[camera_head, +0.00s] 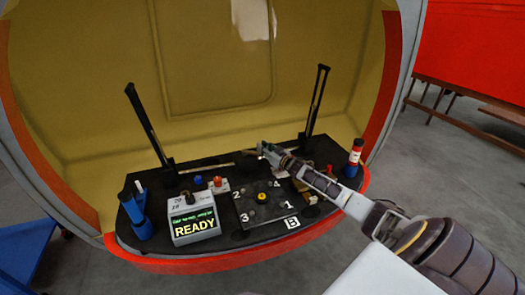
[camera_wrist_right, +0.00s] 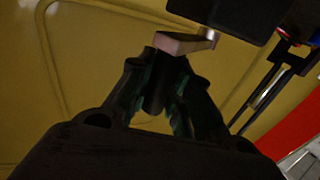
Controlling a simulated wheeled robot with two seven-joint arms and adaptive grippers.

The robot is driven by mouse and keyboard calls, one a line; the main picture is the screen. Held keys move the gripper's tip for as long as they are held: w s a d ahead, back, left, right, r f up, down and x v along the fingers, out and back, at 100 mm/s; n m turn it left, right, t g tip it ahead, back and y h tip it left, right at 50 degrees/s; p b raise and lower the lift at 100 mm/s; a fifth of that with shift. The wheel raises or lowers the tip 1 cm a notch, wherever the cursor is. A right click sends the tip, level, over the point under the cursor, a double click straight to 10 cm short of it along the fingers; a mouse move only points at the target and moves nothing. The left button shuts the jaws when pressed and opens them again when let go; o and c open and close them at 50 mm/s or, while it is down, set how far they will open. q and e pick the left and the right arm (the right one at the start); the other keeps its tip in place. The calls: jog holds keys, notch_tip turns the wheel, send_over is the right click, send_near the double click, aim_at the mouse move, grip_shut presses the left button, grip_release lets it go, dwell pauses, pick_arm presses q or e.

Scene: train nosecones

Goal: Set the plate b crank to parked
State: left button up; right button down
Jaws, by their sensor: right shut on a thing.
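Plate b is a black square plate (camera_head: 251,214) with a white B label, the numbers 1 to 4 and a yellow centre, on the dark console top. My right gripper (camera_head: 263,148) reaches in from the right to the console's rear edge, behind the plate. In the right wrist view my right gripper (camera_wrist_right: 160,100) is shut on a dark upright grip (camera_wrist_right: 156,68). A pale metal crank arm (camera_wrist_right: 183,43) joins the grip and runs right to a dark block. The crank is too small and covered to make out in the head view. My left gripper is out of view.
A grey box (camera_head: 194,222) reading READY stands left of the plate. Two black posts (camera_head: 148,120) (camera_head: 317,100) rise at the rear. A blue holder (camera_head: 135,210) stands at the left, and a red-and-blue bottle (camera_head: 354,157) at the right. The curved yellow wall is behind.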

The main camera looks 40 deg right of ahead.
jog(key=shift+w+d+r, duration=0.1)
jog(key=shift+w+d, duration=0.15)
jog(key=shift+d, duration=0.25)
jog(key=c, duration=1.7)
grip_release()
jog(key=shift+c, duration=0.2)
jog(key=o, duration=0.4)
jog(key=shift+o, duration=0.2)
jog(key=shift+a, duration=0.15)
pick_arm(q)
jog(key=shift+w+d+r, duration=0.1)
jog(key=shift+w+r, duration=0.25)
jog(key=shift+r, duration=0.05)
pick_arm(e)
jog(key=shift+s, duration=0.15)
jog(key=shift+s, duration=0.1)
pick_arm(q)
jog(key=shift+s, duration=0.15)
pick_arm(e)
jog(key=s, duration=1.1)
jog(key=shift+s+d, duration=0.25)
jog(key=shift+d, duration=0.2)
